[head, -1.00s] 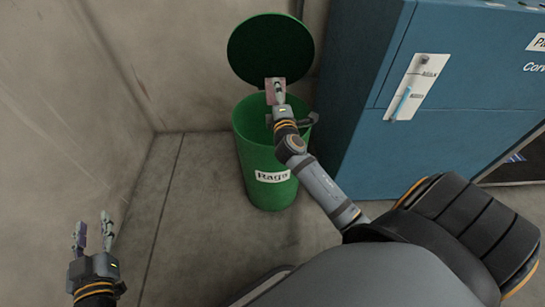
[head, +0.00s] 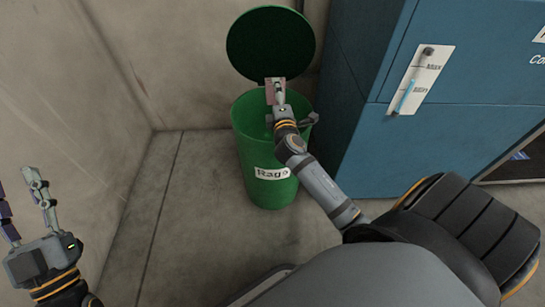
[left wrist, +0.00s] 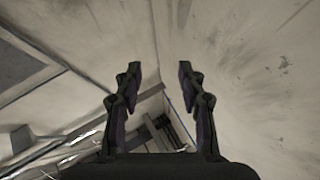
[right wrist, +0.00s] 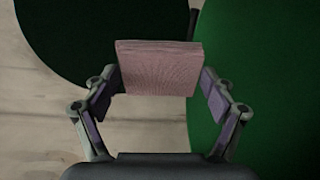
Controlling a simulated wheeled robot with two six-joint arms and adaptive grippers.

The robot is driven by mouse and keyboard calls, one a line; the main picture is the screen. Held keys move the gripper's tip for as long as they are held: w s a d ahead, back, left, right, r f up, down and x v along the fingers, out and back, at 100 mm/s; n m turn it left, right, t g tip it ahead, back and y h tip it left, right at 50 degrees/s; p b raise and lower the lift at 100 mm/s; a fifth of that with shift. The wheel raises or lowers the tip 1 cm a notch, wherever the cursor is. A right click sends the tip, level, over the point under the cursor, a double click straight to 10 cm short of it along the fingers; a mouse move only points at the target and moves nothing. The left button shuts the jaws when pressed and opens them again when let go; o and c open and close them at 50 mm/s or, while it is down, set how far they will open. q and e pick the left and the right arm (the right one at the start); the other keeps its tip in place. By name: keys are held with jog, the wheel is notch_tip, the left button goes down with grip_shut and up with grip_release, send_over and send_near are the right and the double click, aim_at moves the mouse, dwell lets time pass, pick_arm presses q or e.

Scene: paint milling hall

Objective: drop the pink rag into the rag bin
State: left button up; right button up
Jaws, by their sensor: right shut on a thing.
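The pink rag (right wrist: 158,68) is a folded block between the fingers of my right gripper (right wrist: 158,88), which is shut on it. In the head view my right gripper (head: 275,92) reaches over the open top of the green rag bin (head: 262,150), and the rag (head: 270,92) shows at its fingertips. The bin carries a label reading "Rags", and its round lid (head: 270,45) stands raised behind. My left gripper (left wrist: 157,75) is open and empty, away from the bin; in the head view it is at the lower left (head: 20,205).
Concrete walls (head: 190,60) rise behind and to the left. The floor (head: 190,200) left of the bin is clear.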

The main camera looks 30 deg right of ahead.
pick_arm(q)
jog(key=shift+s+d+r+m+t+h, duration=0.1)
jog(key=shift+s+r+m+t+h, duration=0.1)
jog(key=shift+s+r+t, duration=0.5)
jog(key=shift+s+r+m+t+h, duration=0.1)
jog(key=shift+s+r+t+h, duration=0.2)
jog(key=shift+r, duration=0.65)
jog(key=shift+s+d+r+m+t+h, duration=0.1)
jog(key=shift+s+r+t, duration=0.3)
jog(key=shift+s+r, duration=0.35)
pick_arm(e)
jog(key=shift+f, duration=0.35)
pick_arm(q)
jog(key=shift+w, duration=0.15)
pick_arm(e)
jog(key=o, duration=1.1)
jog(key=shift+c, duration=0.2)
pick_arm(q)
jog(key=shift+a, duration=0.1)
pick_arm(e)
jog(key=shift+r, duration=0.1)
notch_tip(320, 180, up, 10)
jog(key=shift+s+f, duration=0.1)
jog(key=shift+f, duration=0.1)
